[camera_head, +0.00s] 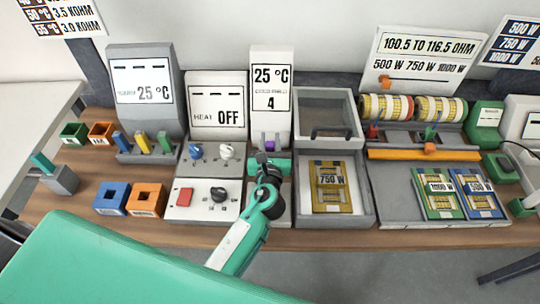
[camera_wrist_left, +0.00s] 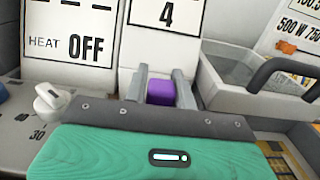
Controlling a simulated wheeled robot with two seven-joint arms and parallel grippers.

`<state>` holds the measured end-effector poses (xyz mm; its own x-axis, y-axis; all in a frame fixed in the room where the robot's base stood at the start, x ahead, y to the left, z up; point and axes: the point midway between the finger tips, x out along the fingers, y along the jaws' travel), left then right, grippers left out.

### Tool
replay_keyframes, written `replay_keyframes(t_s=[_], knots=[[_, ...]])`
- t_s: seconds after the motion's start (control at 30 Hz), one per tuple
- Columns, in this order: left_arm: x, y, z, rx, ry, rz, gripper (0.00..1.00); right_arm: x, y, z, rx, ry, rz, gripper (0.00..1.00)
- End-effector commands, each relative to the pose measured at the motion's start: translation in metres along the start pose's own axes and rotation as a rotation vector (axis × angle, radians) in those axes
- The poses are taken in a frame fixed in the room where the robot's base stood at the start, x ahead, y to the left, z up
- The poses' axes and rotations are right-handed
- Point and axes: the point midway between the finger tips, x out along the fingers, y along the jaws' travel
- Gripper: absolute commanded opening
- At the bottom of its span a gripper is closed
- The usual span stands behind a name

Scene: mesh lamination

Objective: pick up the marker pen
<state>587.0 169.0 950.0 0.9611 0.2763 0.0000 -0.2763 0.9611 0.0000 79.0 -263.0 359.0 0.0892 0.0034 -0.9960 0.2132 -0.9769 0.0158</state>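I cannot tell for sure which thing is the marker pen. Blue, yellow and green upright sticks, which look pen-like (camera_head: 142,143), stand in a grey rack on the left. A teal stick (camera_head: 42,162) leans in a grey block at the far left. My left gripper (camera_head: 269,147) is at the foot of the white "25 °C / 4" panel. My right gripper is not in view.
A control box with a red button (camera_head: 184,197) and knobs stands left of my left gripper. Grey trays (camera_head: 364,216) with a yellow 750 W panel are to the right. Blue and orange square holders (camera_head: 112,199) lie at left front.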

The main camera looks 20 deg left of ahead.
Motion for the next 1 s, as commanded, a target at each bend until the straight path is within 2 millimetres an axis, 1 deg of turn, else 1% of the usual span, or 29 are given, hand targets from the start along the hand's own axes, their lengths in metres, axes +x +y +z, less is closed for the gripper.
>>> replay_keyframes(t_s=[0.03, 0.1, 0.13, 0.4, 0.57, 0.67, 0.77, 0.97, 1.0], knots=[[0.0, 0.0, 0.0, 0.0, 0.0, 0.0, 0.16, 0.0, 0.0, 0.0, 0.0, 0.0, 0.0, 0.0], [0.0, 0.0, 0.0, 0.0, 0.0, 0.0, 0.02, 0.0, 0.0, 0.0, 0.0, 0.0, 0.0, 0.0], [0.0, 0.0, 0.0, 0.0, 0.0, 0.0, 0.01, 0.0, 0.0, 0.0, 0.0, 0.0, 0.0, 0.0], [0.0, 0.0, 0.002, -0.001, -0.001, 0.0, 0.01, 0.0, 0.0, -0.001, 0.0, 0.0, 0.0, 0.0], [0.0, 0.0, 0.012, -0.001, -0.002, 0.001, 0.01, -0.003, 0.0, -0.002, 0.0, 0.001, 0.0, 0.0], [0.0, 0.0, 0.026, -0.003, -0.003, 0.001, 0.01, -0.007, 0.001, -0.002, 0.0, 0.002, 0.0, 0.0], [0.0, 0.0, 0.046, -0.004, -0.004, 0.0, 0.01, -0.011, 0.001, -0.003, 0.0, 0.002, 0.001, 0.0], [0.0, 0.0, 0.098, -0.003, -0.006, -0.001, 0.01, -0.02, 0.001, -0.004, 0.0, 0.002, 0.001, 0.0], [0.0, 0.0, 0.11, -0.003, -0.008, -0.001, 0.01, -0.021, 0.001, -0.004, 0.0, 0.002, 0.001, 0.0]])
